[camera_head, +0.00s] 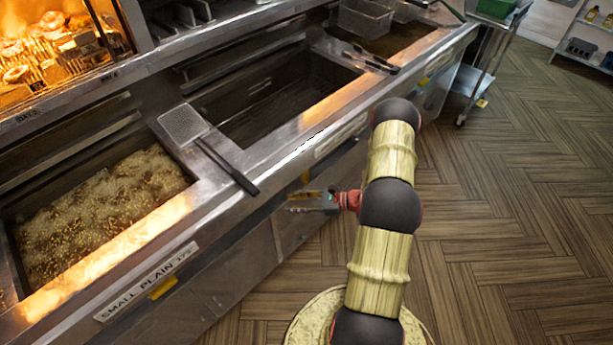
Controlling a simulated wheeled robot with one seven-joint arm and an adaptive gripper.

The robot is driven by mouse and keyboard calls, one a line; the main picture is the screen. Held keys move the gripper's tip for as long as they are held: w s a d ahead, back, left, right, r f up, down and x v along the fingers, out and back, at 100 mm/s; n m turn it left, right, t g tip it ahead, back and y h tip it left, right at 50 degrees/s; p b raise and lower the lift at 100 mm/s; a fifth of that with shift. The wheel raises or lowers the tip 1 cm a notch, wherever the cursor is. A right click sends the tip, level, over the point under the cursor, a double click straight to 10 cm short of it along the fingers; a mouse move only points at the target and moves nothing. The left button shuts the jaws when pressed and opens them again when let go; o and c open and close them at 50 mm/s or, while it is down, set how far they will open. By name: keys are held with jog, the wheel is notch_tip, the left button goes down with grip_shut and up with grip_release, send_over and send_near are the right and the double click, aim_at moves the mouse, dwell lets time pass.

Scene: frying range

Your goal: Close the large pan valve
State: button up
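The fryer front (290,225) runs diagonally from lower left to upper right. A small yellow piece (305,177) shows on the front below the middle pan (275,100), partly cut off by the edge above. It may be a valve handle, but I cannot tell whether it is the large pan's or how it is set. My gripper (300,203) points left at the fryer front, just below this yellow piece. The fingers are small and dark in this view, so their opening and any contact are unclear. Nothing is seen held in them.
Tongs (371,59) lie on the fryer top. A wheeled trolley (485,65) stands at upper right. The wooden floor (520,220) at right is clear.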

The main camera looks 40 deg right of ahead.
jog(key=w+d+f+m+t+h, duration=0.3)
jog(key=d+f+m+t+h, duration=0.15)
jog(key=d, duration=0.35)
jog(key=m+t+h, duration=0.2)
jog(key=m+h, duration=0.2)
send_near(308, 178)
jog(key=w, duration=0.4)
jog(key=shift+h, duration=0.35)
jog(key=w, duration=0.4)
jog(key=w+a, duration=0.1)
jog(key=w, duration=0.2)
jog(key=shift+f+b, duration=0.1)
jog(key=shift+b, duration=0.25)
jog(key=shift+s, duration=0.1)
grip_shut()
